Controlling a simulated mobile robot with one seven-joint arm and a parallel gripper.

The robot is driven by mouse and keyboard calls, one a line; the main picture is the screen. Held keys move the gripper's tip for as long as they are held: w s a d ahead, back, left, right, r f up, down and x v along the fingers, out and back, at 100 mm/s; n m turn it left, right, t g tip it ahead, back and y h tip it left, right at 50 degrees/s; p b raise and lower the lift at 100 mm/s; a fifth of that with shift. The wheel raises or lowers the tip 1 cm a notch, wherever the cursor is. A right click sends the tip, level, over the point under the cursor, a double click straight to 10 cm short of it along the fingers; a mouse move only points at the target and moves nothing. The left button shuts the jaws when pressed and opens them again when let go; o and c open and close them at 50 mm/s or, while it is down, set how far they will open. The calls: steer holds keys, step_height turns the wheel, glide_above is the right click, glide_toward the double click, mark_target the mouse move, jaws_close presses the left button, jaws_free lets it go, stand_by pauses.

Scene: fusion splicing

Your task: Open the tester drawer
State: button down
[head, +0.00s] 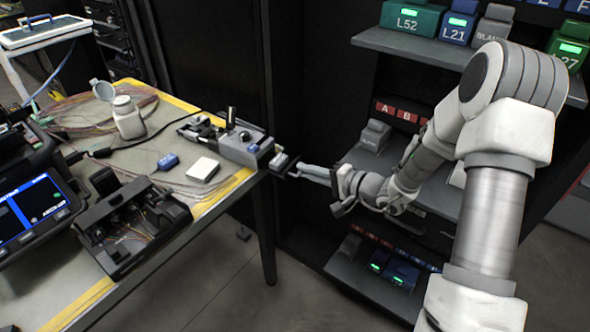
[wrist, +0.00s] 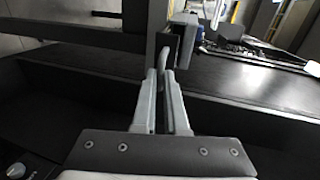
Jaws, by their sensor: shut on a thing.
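The tester (head: 243,146) is a grey box at the right corner of the table. Its small dark drawer (head: 283,162) juts out from its right side, past the table edge; how far it is out is hard to tell. My gripper (head: 302,170) reaches in from the right, its pale fingers at the drawer front. In the wrist view my gripper (wrist: 163,78) is shut on the light handle bar (wrist: 164,58) of the drawer, with the dark drawer front (wrist: 174,45) just beyond the fingertips. The drawer's inside is hidden in both views.
The table (head: 225,187) has yellow edge tape and holds a white jar (head: 128,118), a white block (head: 202,169), a blue piece (head: 168,161) and an open dark device (head: 128,222). A dark shelf rack (head: 425,47) with labelled bins stands behind my arm. Floor is free below.

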steer(key=c, duration=0.9)
jaws_free()
steer(key=shift+c, duration=0.2)
steer(key=shift+d, duration=0.1)
steer(key=p+v, duration=0.2)
steer(key=v, duration=1.5)
steer(key=shift+s, duration=0.2)
